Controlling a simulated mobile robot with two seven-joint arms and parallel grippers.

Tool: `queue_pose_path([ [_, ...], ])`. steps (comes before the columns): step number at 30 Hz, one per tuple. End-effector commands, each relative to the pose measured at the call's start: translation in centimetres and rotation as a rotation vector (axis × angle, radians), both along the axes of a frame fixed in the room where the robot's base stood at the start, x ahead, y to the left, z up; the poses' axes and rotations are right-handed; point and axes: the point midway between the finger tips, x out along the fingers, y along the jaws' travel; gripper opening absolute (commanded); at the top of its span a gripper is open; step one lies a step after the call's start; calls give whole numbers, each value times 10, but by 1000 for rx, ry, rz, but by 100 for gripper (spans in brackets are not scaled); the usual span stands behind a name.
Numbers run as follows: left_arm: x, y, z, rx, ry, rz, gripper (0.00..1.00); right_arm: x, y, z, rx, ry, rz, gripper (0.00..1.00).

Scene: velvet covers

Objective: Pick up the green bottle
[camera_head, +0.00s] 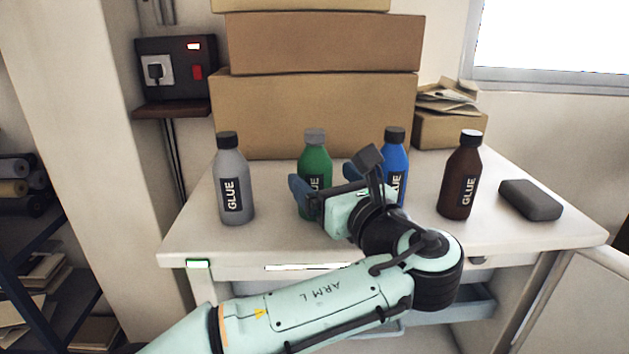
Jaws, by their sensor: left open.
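The green bottle (318,158) has a grey cap and a dark label. It stands upright on the white table (275,233), second from the left in a row of glue bottles. My left gripper (325,180) is open in front of it, with one blue fingertip at the bottle's left side and the other to its right. The gripper hides the lower part of the bottle and much of its label. I cannot tell whether a finger touches it. My right gripper is not in view.
A grey bottle (235,180) stands left of the green one. A blue bottle (394,150) stands close on the right, partly behind my gripper. A brown bottle (461,175) and a dark block (530,200) are farther right. Cardboard boxes (310,105) stack behind.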

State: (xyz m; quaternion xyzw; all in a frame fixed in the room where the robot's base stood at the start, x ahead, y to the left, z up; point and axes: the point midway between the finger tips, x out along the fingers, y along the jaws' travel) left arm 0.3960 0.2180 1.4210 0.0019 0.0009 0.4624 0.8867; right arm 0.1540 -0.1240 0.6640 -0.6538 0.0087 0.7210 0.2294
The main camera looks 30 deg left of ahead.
Motion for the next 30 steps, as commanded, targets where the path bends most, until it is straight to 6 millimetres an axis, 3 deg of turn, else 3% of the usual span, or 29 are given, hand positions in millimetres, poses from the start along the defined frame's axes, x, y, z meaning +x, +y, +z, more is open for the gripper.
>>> queue_pose_path([
  [12, 25, 42, 0, 0, 0, 3, 90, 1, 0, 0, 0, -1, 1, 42],
  [21, 29, 47, 0, 0, 0, -1, 90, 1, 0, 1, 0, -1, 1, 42],
  [23, 29, 47, 0, 0, 0, -1, 74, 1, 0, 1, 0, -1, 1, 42],
  [28, 29, 46, 0, 0, 0, -1, 19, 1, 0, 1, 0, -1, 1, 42],
  [30, 29, 47, 0, 1, -2, -1, 19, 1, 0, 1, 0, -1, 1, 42],
])
